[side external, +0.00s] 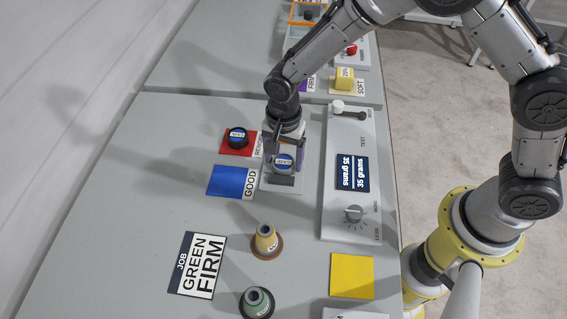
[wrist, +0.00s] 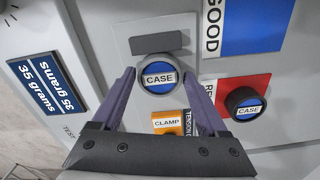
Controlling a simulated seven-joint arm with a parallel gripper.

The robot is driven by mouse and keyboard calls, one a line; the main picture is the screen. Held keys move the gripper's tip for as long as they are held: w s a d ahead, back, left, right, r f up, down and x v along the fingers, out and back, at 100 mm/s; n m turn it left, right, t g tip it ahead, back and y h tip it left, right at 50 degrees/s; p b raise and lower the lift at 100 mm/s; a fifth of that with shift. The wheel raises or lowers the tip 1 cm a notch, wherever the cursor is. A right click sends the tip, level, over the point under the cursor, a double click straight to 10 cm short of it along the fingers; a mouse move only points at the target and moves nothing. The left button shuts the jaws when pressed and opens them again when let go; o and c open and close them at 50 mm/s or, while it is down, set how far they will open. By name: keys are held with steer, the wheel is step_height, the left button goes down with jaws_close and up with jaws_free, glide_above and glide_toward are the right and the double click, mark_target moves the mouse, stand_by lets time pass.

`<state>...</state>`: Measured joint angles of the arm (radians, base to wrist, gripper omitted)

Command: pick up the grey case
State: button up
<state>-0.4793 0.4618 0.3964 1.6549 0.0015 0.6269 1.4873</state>
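The grey case (wrist: 158,83) is a short round piece with a white and blue "CASE" label, standing on a light grey plate (wrist: 122,40). It also shows in the side view (side external: 284,170), just under my gripper (side external: 285,150). In the wrist view my gripper (wrist: 159,74) is open, with one purple finger on each side of the case. Small gaps seem to show between fingertips and case; I cannot tell how deep the fingers reach. A second, black case (wrist: 243,103) labelled "CASE" sits on a red pad (side external: 230,150).
An orange "CLAMP" label (wrist: 167,121) lies beside the case. A blue "GOOD" pad (side external: 228,181) is close by. A panel with a "35 grams" display (side external: 352,173) and a knob (side external: 353,214) stands to the right.

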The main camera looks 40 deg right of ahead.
steer(key=c, duration=1)
steer(key=shift+r, duration=0.15)
